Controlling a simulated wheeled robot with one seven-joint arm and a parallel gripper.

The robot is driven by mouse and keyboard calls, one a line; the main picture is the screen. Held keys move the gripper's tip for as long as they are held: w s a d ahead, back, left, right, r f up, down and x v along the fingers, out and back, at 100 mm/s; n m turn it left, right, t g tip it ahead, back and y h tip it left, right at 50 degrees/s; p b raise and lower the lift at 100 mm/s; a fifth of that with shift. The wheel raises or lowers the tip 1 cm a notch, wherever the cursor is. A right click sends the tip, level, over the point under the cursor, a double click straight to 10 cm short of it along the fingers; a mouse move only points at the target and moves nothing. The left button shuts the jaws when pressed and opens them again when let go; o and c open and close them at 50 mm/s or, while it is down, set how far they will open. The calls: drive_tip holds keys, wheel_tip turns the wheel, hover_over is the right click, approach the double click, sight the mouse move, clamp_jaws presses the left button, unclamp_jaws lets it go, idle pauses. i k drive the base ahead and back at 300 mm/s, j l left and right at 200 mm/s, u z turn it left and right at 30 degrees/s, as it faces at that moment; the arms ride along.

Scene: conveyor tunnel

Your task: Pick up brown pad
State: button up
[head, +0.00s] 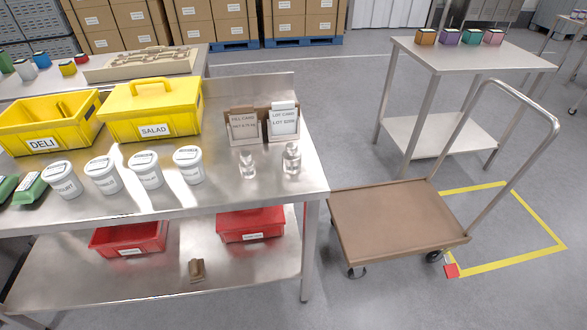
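A small brown object (196,270), which looks like the brown pad, rests on the lower shelf of the steel table (240,280), near its front edge. Its shape is hard to make out at this size; it looks bent or folded. It stands apart from the red bins behind it. My gripper is not in view.
Two red bins (127,250) (235,237) sit on the lower shelf. Above are white tubs (103,176), yellow bins (60,110), card holders (243,128) and two clear bottles (291,160). A table leg (309,250) and brown cart (390,212) stand to the right.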

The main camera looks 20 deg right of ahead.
sight(196, 270)
drive_tip(key=u, duration=2.65)
drive_tip(key=z, duration=2.15)
drive_tip(key=i+j+z, duration=0.1)
drive_tip(key=i+j, duration=0.4)
drive_tip(key=i+j+z, duration=0.15)
drive_tip(key=i+j, duration=0.3)
drive_tip(key=i+j+z, duration=0.1)
drive_tip(key=i+j, duration=0.35)
drive_tip(key=j, duration=0.2)
